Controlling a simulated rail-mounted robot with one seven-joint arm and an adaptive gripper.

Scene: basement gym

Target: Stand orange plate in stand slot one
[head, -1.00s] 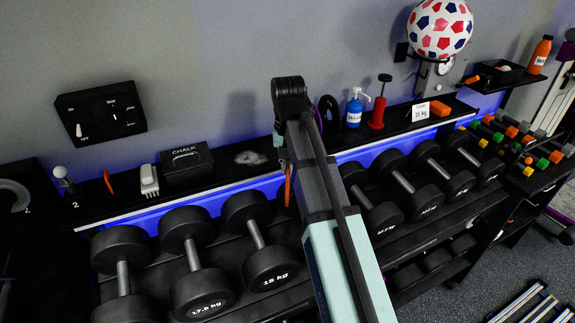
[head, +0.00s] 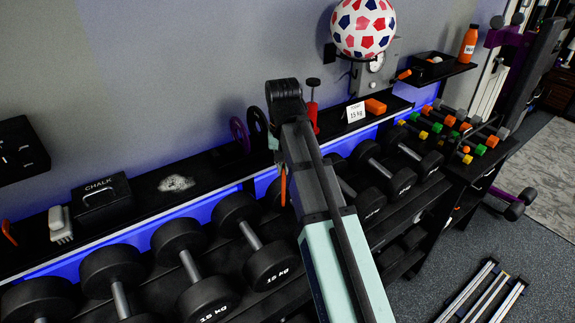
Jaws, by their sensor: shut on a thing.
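The orange plate (head: 283,187) shows edge-on as a thin upright strip just below my gripper (head: 279,163). My gripper is shut on it, in front of the shelf's edge; the arm hides most of the fingers. A purple plate (head: 239,134) and a black plate (head: 257,130) stand upright on the shelf, left of my gripper. A dark stand base (head: 228,155) shows around their lower edges; I cannot make out its separate slots.
The black shelf (head: 140,222) holds a chalk box (head: 102,199), a white brush (head: 60,225), a red pump (head: 312,105), a 15 kg card (head: 355,112) and an orange block (head: 375,106). Several dumbbells (head: 253,246) fill the rack below. A patterned ball (head: 362,28) sits higher up.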

